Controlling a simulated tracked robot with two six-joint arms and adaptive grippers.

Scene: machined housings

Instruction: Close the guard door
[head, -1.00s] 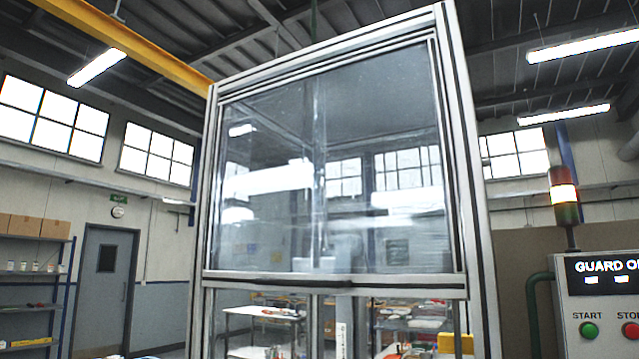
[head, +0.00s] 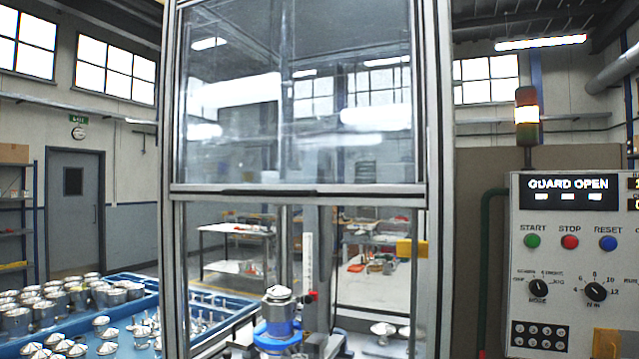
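The guard door (head: 300,130) is a clear sliding panel in an aluminium frame (head: 432,150). It is raised, with its bottom rail and dark handle (head: 268,192) across the middle of the frame. The opening below it is clear to see through. Inside, a metal part sits on a blue fixture (head: 278,325). The control panel display (head: 568,185) at the right reads GUARD OPEN. Neither of my grippers is in view.
A blue tray (head: 135,283) with many machined metal parts stands at the left. The control panel (head: 530,300) has green, red and blue buttons and knobs. A yellow block (head: 411,248) is at the frame's right side.

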